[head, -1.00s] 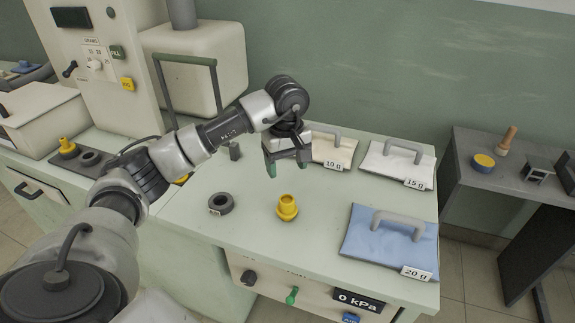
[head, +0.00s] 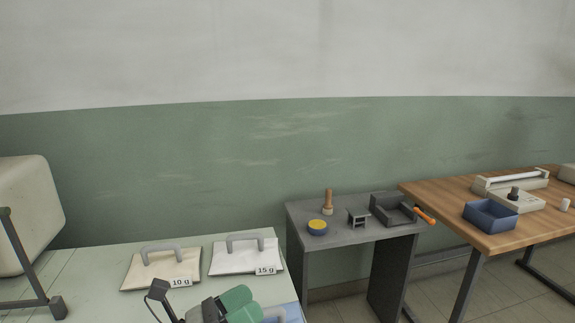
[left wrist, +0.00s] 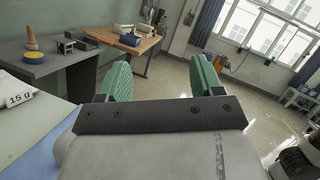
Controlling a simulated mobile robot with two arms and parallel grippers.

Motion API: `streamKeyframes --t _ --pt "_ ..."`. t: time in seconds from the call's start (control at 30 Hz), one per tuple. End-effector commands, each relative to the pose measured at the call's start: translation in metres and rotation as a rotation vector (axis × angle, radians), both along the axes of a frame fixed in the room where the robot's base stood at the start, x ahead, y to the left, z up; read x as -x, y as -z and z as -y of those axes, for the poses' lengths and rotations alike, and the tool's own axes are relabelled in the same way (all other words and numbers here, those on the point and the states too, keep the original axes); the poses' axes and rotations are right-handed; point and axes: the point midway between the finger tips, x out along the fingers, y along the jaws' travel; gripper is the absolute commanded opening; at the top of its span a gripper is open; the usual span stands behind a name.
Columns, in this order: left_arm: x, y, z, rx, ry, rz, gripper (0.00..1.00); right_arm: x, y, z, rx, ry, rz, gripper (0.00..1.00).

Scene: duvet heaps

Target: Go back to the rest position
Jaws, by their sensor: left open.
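My left gripper (head: 222,304) shows at the bottom of the head view, over the pale green bench (head: 90,265). In the left wrist view its two green fingers (left wrist: 157,80) stand wide apart with nothing between them. Beyond them is open floor. My right gripper is in neither view.
A 10 g bag (head: 150,275) and a 15 g bag (head: 235,260) with grey handles lie on the bench. A blue bag (head: 293,312) is partly hidden. A wooden table (head: 450,209) holds a blue bin (head: 490,215).

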Motion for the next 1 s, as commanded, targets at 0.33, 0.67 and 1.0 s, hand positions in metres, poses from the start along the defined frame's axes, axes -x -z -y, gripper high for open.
streamKeyframes --t 0.33,0.67,1.0 --pt "0.013 0.083 -0.109 1.151 -0.551 -1.014 0.66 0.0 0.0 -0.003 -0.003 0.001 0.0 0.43" --pt "0.127 0.204 -0.143 1.789 -1.108 -1.68 0.66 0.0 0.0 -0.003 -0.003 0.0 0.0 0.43" --pt "0.234 0.241 -0.133 -1.888 1.461 1.855 0.66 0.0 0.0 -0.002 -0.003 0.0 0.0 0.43"
